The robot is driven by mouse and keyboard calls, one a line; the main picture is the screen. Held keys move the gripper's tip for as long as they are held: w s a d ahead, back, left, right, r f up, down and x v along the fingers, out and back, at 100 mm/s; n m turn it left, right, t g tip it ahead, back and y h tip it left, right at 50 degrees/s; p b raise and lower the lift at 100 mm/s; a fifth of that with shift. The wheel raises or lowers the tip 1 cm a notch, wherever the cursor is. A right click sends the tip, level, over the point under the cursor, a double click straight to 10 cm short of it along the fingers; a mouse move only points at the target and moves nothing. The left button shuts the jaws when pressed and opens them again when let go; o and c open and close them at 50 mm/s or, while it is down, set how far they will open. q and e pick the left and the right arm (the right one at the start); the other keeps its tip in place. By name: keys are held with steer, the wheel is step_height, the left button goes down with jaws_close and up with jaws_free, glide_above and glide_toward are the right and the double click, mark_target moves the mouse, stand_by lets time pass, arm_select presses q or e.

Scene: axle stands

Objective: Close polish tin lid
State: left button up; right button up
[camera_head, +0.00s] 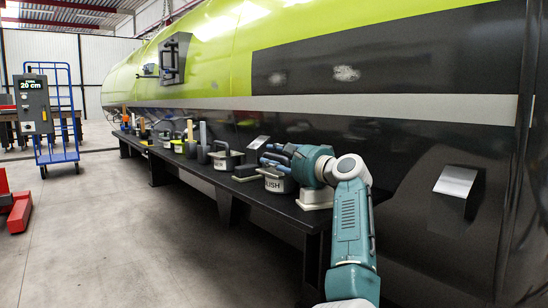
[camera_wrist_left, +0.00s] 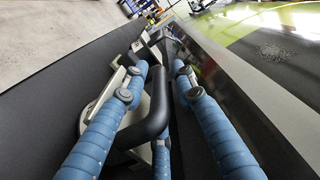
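The polish tin (camera_head: 274,184) stands on the dark bench, a pale tin with dark letters of which "LISH" shows. My left gripper (camera_head: 273,158) is at its top, with blue-wrapped fingers that hide much of the lid area. In the left wrist view, a thick black curved handle (camera_wrist_left: 153,108) lies between the spread fingers of my left gripper (camera_wrist_left: 160,70). A gap shows between the handle and the right finger. A pale rim (camera_wrist_left: 103,98) shows beside the left finger. How the lid sits on the tin cannot be told. My right gripper is not in view.
The long narrow bench (camera_head: 215,181) holds a row of pots and tools running away to the left. A large green and black tank (camera_head: 390,70) rises close behind it. A blue trolley (camera_head: 58,157) and a red object (camera_head: 15,208) stand left. The floor between is clear.

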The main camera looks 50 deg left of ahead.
arm_select(q)
steer(key=shift+d, duration=0.15)
steer(key=d, duration=0.7)
steer(key=s+d, duration=0.1)
steer(key=d, duration=0.3)
steer(key=shift+d, duration=0.35)
